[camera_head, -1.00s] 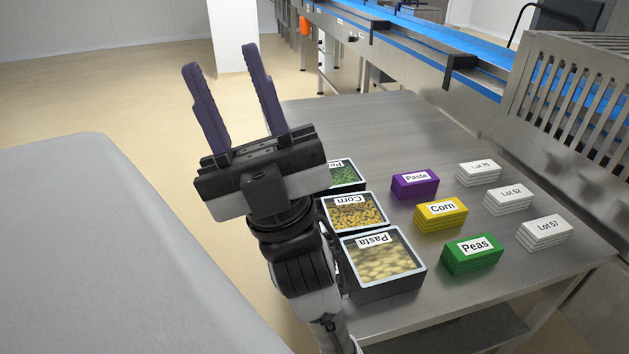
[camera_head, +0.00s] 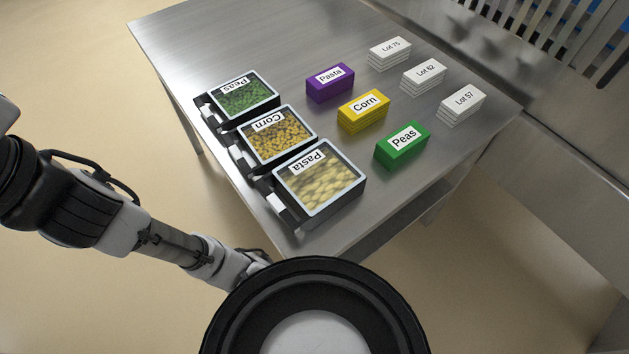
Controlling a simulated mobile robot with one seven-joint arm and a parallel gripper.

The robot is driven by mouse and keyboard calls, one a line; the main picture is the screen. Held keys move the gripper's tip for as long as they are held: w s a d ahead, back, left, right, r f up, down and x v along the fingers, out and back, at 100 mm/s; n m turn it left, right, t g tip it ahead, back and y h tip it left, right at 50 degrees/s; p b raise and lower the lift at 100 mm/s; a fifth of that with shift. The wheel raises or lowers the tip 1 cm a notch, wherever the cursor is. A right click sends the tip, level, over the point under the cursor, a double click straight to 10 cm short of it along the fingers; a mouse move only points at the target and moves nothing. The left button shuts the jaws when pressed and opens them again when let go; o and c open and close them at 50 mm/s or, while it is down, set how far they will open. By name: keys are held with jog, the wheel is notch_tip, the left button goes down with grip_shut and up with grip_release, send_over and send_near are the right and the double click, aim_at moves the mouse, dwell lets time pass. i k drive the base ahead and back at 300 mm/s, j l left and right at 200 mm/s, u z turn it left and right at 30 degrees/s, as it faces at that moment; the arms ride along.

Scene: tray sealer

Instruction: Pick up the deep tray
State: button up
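Three black trays with clear, labelled tops stand in a row along the left edge of the steel table. The Pasta tray (camera_head: 318,186) is nearest, with pale pasta inside; its walls look tallest, so it seems to be the deep one. The Corn tray (camera_head: 276,136) is in the middle and the Peas tray (camera_head: 243,97) is farthest. All three sit flat on the table. My gripper is out of view; only links of my arm show at the left and bottom, apart from the trays.
The steel table (camera_head: 196,48) also holds purple Pasta (camera_head: 330,84), yellow Corn (camera_head: 363,112) and green Peas (camera_head: 402,147) stacks. White stacks Lot 75 (camera_head: 390,54), Lot 62 (camera_head: 423,78) and Lot 57 (camera_head: 463,105) stand right of them. Small black-and-white holders (camera_head: 281,209) adjoin the trays' left sides. The table's far left is clear.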

aim_at(317, 182)
jog(key=l+u, duration=0.3)
jog(key=k+l+u, duration=0.15)
jog(key=l+u, duration=0.15)
jog(key=l, duration=0.2)
jog(key=k+l+u, duration=0.15)
jog(key=l+u, duration=0.15)
jog(key=k+l+u, duration=0.15)
jog(key=l+u, duration=0.15)
jog(key=l, duration=0.1)
